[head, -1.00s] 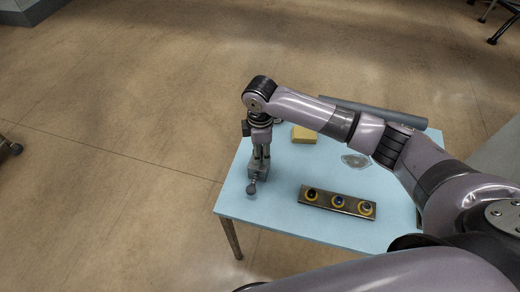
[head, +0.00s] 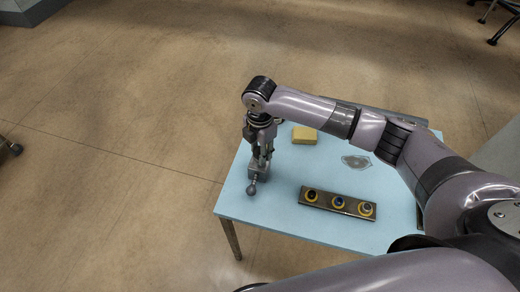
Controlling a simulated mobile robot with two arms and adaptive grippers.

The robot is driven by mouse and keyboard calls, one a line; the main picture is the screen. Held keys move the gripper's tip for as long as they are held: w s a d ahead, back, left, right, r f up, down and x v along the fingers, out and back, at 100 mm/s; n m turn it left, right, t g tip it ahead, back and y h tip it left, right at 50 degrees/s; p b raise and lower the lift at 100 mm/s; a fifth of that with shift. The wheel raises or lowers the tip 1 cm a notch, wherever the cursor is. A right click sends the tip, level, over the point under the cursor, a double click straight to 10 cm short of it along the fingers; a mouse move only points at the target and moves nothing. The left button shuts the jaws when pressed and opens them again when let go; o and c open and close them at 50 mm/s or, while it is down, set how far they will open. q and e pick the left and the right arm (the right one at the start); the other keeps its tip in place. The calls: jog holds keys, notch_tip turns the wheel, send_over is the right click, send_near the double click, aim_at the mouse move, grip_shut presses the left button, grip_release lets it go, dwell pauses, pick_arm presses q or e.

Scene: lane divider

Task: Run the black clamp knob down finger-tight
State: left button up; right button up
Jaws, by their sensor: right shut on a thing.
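My right gripper (head: 262,160) points straight down at the left part of the pale blue table. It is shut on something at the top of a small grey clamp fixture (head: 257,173). The black clamp knob itself is hidden; the fingers close at the spot above the fixture, so I take it to be between them. A grey ball-ended part (head: 252,189) sticks out from the fixture toward the table's front left edge. My left gripper is not in view.
On the table (head: 285,225) lie a yellow block (head: 304,135), a clear flat item (head: 356,162) and a dark strip (head: 326,204) with three yellow-ringed round pieces. A grey bar (head: 400,117) lies along the back, partly behind my right arm. The front left tabletop is clear.

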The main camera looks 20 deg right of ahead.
jog(key=shift+c, duration=0.5)
jog(key=m, duration=0.5)
jog(key=shift+s+m, duration=0.15)
jog(key=shift+m, duration=0.25)
jog(key=m, duration=0.6)
jog(key=o, duration=0.6)
